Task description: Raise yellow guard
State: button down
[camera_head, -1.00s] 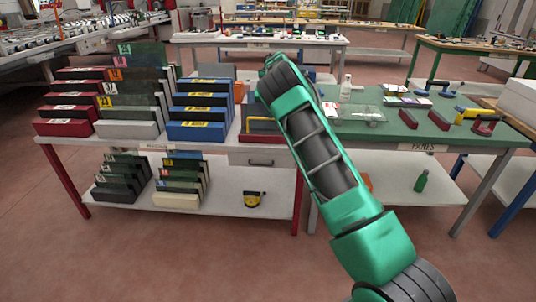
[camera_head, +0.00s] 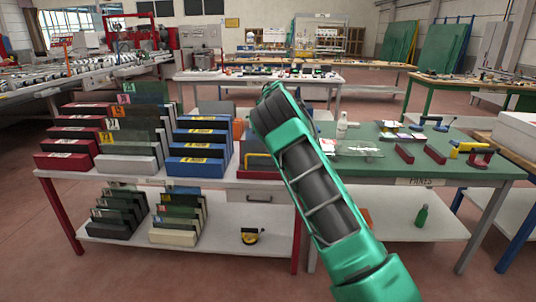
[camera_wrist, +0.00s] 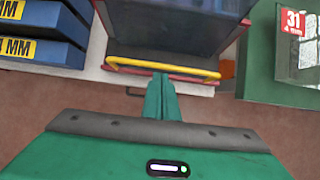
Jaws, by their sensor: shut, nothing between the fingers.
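The yellow guard (camera_wrist: 165,68) is a thin yellow bar with bent ends. In the wrist view it runs across the front of a dark unit with a red base (camera_wrist: 200,77), at the table's front edge. In the head view only the left part of the yellow guard (camera_head: 257,155) shows; my arm hides the rest. My gripper (camera_wrist: 160,80) is shut and empty. Its fingertips appear just below the middle of the bar in the wrist view; I cannot tell whether they touch it. In the head view my gripper is hidden behind my arm.
Blue racks (camera_head: 200,150) with yellow labels stand left of the unit, with grey and red racks beyond. A green table (camera_head: 455,172) with small tools adjoins on the right. A drawer (camera_head: 262,196) lies under the tabletop. The floor in front is free.

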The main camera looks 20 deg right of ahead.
notch_tip(320, 180, up, 6)
jog(key=shift+r, duration=0.2)
dwell(0.3)
jog(key=s+d+r+m, duration=0.3)
jog(key=s+d+m, duration=0.1)
jog(key=s+m, duration=0.15)
jog(key=s+d+r+m, duration=0.4)
jog(key=s+d+m, duration=0.1)
jog(key=s, duration=0.2)
jog(key=s+r+m+g+y, duration=0.1)
jog(key=s+r+m+g, duration=0.1)
jog(key=s+m, duration=0.95)
jog(key=s+a+f+m+g, duration=0.1)
jog(key=s+a+f+m, duration=0.2)
jog(key=s, duration=1.2)
jog(key=s+a+f+m+g+y, duration=0.1)
jog(key=s+a+f+m, duration=0.2)
jog(key=s, duration=1.3)
jog(key=s+a+f+m+g, duration=0.1)
jog(key=s+a+f+m, duration=0.3)
jog(key=s+m, duration=0.5)
jog(key=s+a, duration=0.2)
jog(key=s, duration=0.4)
jog(key=shift+s+a+y, duration=0.15)
jog(key=shift+s+y, duration=0.05)
jog(key=shift+y, duration=0.2)
